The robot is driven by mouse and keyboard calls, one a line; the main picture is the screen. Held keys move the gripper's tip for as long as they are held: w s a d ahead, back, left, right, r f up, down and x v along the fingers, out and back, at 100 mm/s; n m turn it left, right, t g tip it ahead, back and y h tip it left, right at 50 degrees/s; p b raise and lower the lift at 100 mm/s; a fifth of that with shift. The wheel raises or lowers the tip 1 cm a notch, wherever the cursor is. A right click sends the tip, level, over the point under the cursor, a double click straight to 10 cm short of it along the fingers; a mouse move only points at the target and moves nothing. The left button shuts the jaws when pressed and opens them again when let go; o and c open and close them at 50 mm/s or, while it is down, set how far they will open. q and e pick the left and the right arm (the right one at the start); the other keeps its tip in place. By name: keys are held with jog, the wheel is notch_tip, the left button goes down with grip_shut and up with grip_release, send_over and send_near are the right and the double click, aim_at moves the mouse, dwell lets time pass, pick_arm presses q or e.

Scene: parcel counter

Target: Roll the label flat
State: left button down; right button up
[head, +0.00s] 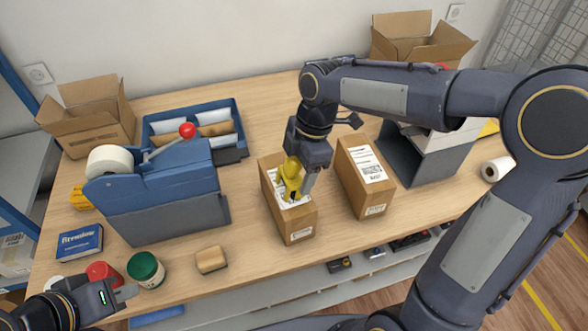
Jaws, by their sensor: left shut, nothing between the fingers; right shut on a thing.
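A brown parcel (299,229) stands on the counter in the middle of the head view. A white label (299,202) lies on its top, partly hidden by my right gripper and a yellow roller (289,169). My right gripper (298,187) is shut on the yellow roller, right over the label. Whether the roller touches the label, and whether the label's far part lies flat, I cannot tell. My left gripper (128,292) is shut and empty at the lower left, near the counter's front edge.
A second parcel (352,184) with a label stands just right. A blue dispenser (155,195) with a white roll is at left. A green-lidded jar (146,269), a red-lidded jar (101,271) and a sponge-like block (211,260) sit along the front. Bare counter separates dispenser and parcel.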

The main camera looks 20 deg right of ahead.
jog(key=shift+d, duration=0.3)
jog(key=shift+d+f, duration=0.1)
jog(key=shift+d, duration=0.65)
jog(key=shift+p, duration=0.3)
jog(key=shift+r, duration=0.4)
jog(key=s, duration=0.3)
jog(key=shift+d, duration=0.15)
jog(key=shift+f+b, duration=0.35)
jog(key=shift+b, duration=0.1)
